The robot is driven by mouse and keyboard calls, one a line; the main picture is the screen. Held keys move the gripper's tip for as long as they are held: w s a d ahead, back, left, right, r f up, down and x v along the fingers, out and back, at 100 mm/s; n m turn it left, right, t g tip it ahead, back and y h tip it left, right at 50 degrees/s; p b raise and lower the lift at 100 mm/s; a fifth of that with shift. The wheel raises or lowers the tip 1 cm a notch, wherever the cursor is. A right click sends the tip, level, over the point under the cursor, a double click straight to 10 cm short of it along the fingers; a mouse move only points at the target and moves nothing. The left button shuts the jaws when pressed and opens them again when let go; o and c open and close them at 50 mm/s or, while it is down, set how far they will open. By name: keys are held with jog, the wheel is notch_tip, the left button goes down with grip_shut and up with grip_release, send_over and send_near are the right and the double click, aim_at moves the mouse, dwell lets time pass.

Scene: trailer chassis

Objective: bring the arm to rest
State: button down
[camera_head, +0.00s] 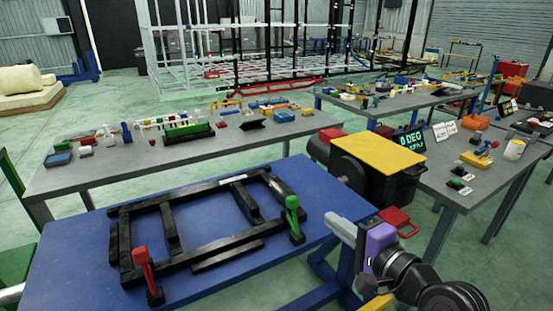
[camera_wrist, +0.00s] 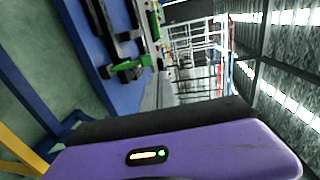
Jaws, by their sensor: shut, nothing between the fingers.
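My arm shows at the lower right of the head view, with a purple wrist link. My gripper (camera_head: 335,219) is pale grey, shut and empty, and points up and left beside the right edge of the blue table (camera_head: 75,270). A black chassis frame (camera_head: 165,225) lies flat on the blue table, apart from my gripper. A red clamp (camera_head: 144,270) stands at its near left and a green clamp (camera_head: 294,215) at its right; a green clamp also shows in the wrist view (camera_wrist: 128,70).
A black box with a yellow top (camera_head: 385,152) stands close behind my gripper. A grey bench (camera_head: 80,178) with small parts runs behind the blue table. Another grey bench (camera_head: 450,195) stands at the right. Green floor (camera_head: 300,293) shows below the blue table's right end.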

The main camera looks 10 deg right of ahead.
notch_tip(320, 180, up, 4)
jog(key=d+f+n+t+h, duration=0.1)
jog(key=d+n+t+h, duration=0.1)
jog(key=d, duration=0.1)
jog(key=s+d+f+n+t+h, duration=0.2)
jog(key=s+f+n+h, duration=0.15)
jog(key=s, duration=0.35)
jog(key=s+a+f+n+g, duration=0.1)
jog(key=s+a+f+n, duration=0.1)
jog(key=s, duration=0.9)
jog(key=s+a+f+n+g, duration=0.2)
jog(key=s+f+n, duration=0.2)
jog(key=s, duration=0.7)
jog(key=s+a+f+n+g, duration=0.1)
jog(key=s+f, duration=0.4)
jog(key=s, duration=0.6)
jog(key=shift+a+f+n+g, duration=0.35)
jog(key=shift+a+n, duration=0.2)
jog(key=shift+n, duration=0.4)
jog(key=shift+s+a+y, duration=0.1)
jog(key=shift+y, duration=0.15)
